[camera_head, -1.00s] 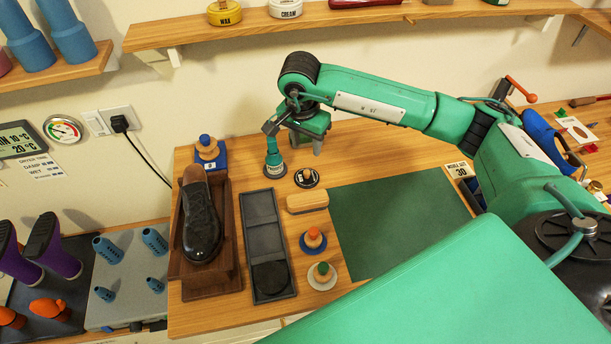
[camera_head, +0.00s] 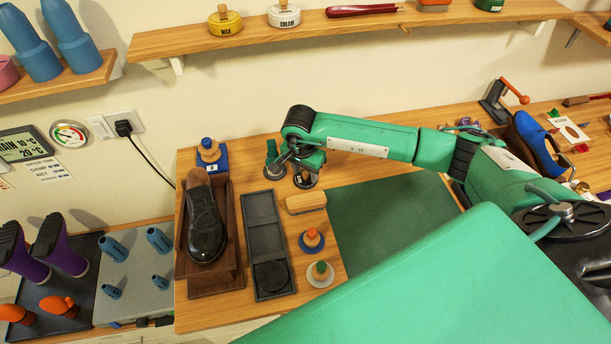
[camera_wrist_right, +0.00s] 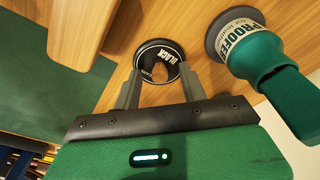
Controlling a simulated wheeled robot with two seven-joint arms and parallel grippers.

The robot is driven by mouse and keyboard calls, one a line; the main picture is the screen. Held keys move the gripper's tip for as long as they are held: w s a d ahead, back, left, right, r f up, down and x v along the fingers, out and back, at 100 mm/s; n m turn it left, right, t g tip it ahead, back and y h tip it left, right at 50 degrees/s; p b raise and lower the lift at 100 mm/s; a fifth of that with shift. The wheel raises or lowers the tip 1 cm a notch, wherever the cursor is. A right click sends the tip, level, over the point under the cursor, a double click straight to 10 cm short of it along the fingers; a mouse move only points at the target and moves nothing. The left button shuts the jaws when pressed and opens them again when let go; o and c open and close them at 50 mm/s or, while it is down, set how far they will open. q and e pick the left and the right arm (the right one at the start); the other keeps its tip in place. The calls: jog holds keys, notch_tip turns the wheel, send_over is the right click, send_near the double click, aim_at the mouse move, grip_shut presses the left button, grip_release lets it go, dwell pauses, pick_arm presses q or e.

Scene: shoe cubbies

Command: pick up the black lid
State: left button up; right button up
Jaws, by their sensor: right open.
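The black lid (camera_head: 305,182) is a small round disc with a white ring, lying on the wooden bench just left of the green mat. My left gripper is out of view.
A green proofer bottle (camera_wrist_right: 262,48) stands close beside the lid. A wooden brush (camera_head: 306,202), knobbed lids (camera_head: 312,240), a grey tray (camera_head: 264,232) and a black shoe (camera_head: 206,225) are nearby. The green mat (camera_head: 390,220) is clear.

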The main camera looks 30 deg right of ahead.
grip_shut()
jog(key=shift+r, duration=0.1)
